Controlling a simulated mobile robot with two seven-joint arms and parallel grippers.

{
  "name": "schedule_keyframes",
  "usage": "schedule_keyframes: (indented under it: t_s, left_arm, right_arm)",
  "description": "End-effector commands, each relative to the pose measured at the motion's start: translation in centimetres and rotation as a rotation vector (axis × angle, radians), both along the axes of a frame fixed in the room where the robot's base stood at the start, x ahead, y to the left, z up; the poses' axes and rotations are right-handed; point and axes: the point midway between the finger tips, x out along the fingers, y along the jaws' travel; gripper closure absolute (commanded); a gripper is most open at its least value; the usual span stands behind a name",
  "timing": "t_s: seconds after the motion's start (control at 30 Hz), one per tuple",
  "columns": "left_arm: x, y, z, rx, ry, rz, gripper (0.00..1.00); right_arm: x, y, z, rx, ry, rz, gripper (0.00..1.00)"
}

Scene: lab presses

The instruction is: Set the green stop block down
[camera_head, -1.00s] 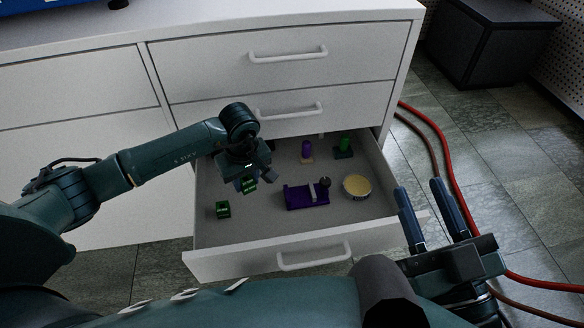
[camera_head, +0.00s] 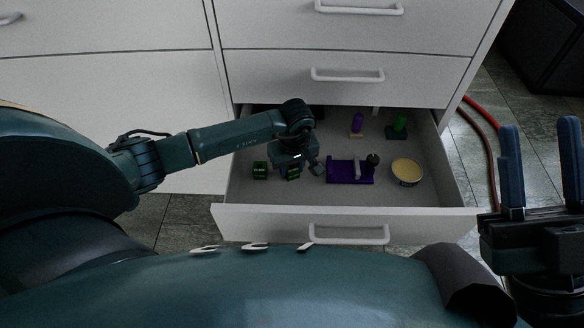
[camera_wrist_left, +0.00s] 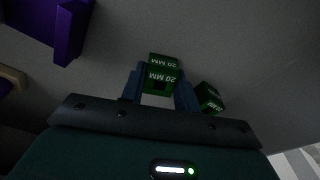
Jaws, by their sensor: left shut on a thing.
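My left gripper (camera_head: 300,172) is inside the open drawer (camera_head: 330,218), shut on a green stop block (camera_head: 293,174). In the left wrist view, the held block (camera_wrist_left: 160,78) sits between the two fingers and reads "20 MM". A second green block (camera_head: 260,170) lies on the drawer floor just left of it; it also shows in the left wrist view (camera_wrist_left: 208,98), right of the fingers. I cannot tell whether the held block touches the floor. My right gripper (camera_head: 541,165) is open and empty at the right, outside the drawer.
A purple fixture (camera_head: 345,174) lies right of the held block, with a round yellow-topped container (camera_head: 406,171) beyond it. The drawer's front left floor is bare.

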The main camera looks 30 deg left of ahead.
Motion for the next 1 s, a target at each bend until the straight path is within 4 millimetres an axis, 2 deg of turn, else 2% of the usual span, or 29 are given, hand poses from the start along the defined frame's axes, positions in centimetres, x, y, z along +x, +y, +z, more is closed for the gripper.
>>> schedule_keyframes:
  t_s: [0.23, 0.27, 0.5, 0.8, 0.9, 1.0]
  left_arm:
    - [0.0, 0.0, -0.3, 0.000, -0.001, 0.000, 0.93]
    - [0.0, 0.0, -0.2, -0.001, -0.001, 0.000, 0.67]
    - [0.0, 0.0, -0.2, -0.001, -0.001, 0.000, 0.47]
    - [0.0, 0.0, 0.3, -0.001, 0.000, 0.000, 0.47]
    - [0.0, -0.1, 1.6, -0.001, -0.003, -0.001, 0.47]
    - [-0.1, -0.3, 3.7, -0.001, -0.004, -0.002, 0.47]
  right_arm:
    - [-0.1, 0.0, 0.1, -0.002, -0.019, 0.001, 0.64]
    - [-0.1, 0.0, 0.3, -0.002, -0.021, 0.001, 0.64]
    - [-0.1, 0.0, 0.3, -0.002, -0.018, 0.000, 0.64]
    - [-0.1, 0.0, 0.6, -0.002, -0.015, 0.001, 0.64]
    - [0.1, 0.0, 0.6, 0.003, 0.019, 0.002, 0.64]
    - [0.4, 0.2, -1.3, 0.018, 0.146, -0.002, 0.64]
